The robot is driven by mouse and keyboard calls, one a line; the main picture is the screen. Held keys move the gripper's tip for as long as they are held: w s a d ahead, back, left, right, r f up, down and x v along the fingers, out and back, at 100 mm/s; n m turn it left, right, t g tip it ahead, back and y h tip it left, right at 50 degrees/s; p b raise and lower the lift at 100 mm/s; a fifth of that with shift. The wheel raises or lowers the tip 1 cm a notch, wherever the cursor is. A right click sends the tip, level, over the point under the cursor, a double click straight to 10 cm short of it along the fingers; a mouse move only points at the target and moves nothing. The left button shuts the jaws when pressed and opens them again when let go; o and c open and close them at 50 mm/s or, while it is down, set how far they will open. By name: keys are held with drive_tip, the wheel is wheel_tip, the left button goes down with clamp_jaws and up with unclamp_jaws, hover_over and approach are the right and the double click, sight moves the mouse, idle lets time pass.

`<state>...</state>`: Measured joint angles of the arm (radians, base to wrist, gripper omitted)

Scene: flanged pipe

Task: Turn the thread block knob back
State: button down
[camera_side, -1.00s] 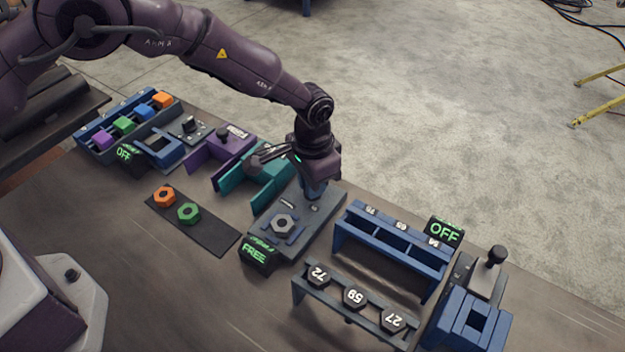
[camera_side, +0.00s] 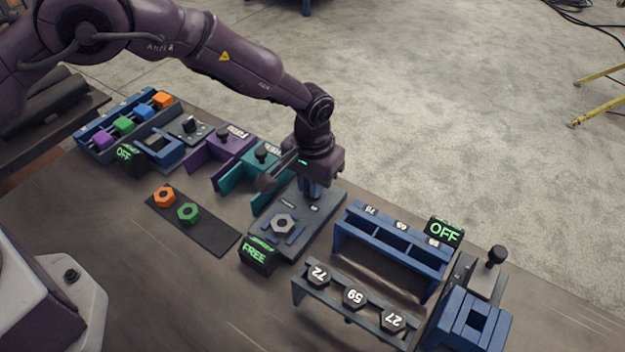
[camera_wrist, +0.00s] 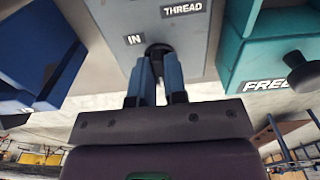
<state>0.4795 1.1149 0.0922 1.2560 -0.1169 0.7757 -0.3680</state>
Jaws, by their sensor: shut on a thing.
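The thread block (camera_side: 300,232) is a grey plate with a hex nut (camera_side: 284,223) on its front part. A small black sign (camera_side: 257,252) at its front corner reads FREE in green. In the wrist view the block (camera_wrist: 160,25) carries the labels IN and THREAD, and the dark round knob (camera_wrist: 157,49) sits just below them. My gripper (camera_wrist: 158,66) is shut on this knob, with a blue finger on each side. In the side view my gripper (camera_side: 312,192) points down at the block's back end, and the knob is hidden there.
A teal block (camera_side: 262,170) with a dark knob stands close on the left, and a purple block (camera_side: 220,152) beyond it. A blue rack (camera_side: 390,250) stands on the right, with a rack of numbered nuts (camera_side: 352,302) in front. A dark mat (camera_side: 215,232) holds orange and green nuts.

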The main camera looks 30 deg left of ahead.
sight(300, 199)
drive_tip(key=c, duration=1.2)
unclamp_jaws()
drive_tip(key=shift+o, duration=0.2)
wheel_tip(300, 199, up, 13)
drive_tip(key=s+a+r+t, duration=0.2)
drive_tip(key=s+a+r, duration=0.7)
drive_tip(key=s, duration=0.4)
drive_tip(key=s+a+r+t, duration=0.3)
drive_tip(key=s+a+r, duration=0.7)
drive_tip(key=s+a, duration=0.2)
drive_tip(key=shift+s+t, duration=0.3)
drive_tip(key=shift+s, duration=0.65)
